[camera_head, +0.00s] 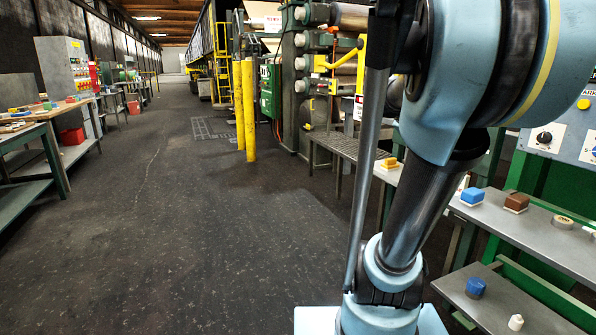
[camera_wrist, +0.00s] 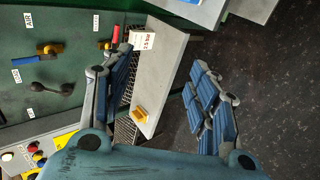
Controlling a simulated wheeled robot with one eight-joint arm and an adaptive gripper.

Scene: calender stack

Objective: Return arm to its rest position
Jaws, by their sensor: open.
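My gripper (camera_wrist: 163,65) shows in the wrist view with its two blue-padded fingers spread wide and nothing between them. It hangs above a grey bench (camera_wrist: 165,65) and the dark floor, apart from both. A yellow block (camera_wrist: 140,115) lies on that bench, near the left finger. In the head view my arm fills the right side, and my gripper is out of the picture.
In the head view, a grey bench with a blue block (camera_head: 472,196) and a brown block (camera_head: 516,202) stands at right. Yellow posts (camera_head: 245,105) stand mid-picture. A workbench (camera_head: 45,125) is at left. The floor (camera_head: 170,220) between is clear.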

